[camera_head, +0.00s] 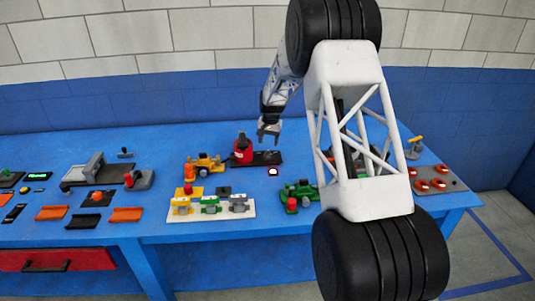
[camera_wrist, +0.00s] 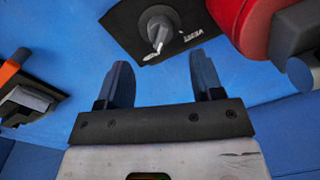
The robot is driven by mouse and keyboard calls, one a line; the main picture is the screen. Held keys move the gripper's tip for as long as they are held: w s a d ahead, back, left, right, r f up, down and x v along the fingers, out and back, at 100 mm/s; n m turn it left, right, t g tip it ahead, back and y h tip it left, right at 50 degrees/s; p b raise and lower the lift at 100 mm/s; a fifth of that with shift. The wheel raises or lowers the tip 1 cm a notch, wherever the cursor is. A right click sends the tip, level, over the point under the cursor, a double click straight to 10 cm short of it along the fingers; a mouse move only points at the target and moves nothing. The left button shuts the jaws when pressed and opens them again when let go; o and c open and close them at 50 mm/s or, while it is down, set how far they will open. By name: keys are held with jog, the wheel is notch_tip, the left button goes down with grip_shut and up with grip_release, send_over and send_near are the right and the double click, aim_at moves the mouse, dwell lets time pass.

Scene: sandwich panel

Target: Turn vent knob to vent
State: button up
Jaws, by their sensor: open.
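The likely vent knob (camera_wrist: 158,30) is a grey round knob with a raised grip and a white pointer mark, on a dark plate (camera_wrist: 128,18) at the top of the wrist view. White lettering sits right of the knob and is hard to read. My gripper (camera_wrist: 162,63) is open and empty. Its fingertips point toward the knob, which lies beyond them and roughly centred between them, without visible contact. In the head view my gripper (camera_head: 268,130) hangs above what seems to be the same dark plate (camera_head: 270,160); the knob is too small to make out there.
A red cylinder (camera_wrist: 252,25) with a dark grey part is close on the right in the wrist view. An orange-and-grey device (camera_wrist: 28,98) lies left. The blue table (camera_head: 130,150) holds several other fixtures. My arm hides part of the table's right side.

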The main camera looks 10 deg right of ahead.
aim_at(268, 151)
jog(key=shift+w+a+f, duration=0.1)
jog(key=shift+f, duration=1.65)
jog(key=shift+a+f, duration=0.1)
jog(key=shift+f, duration=1.6)
jog(key=c, duration=0.9)
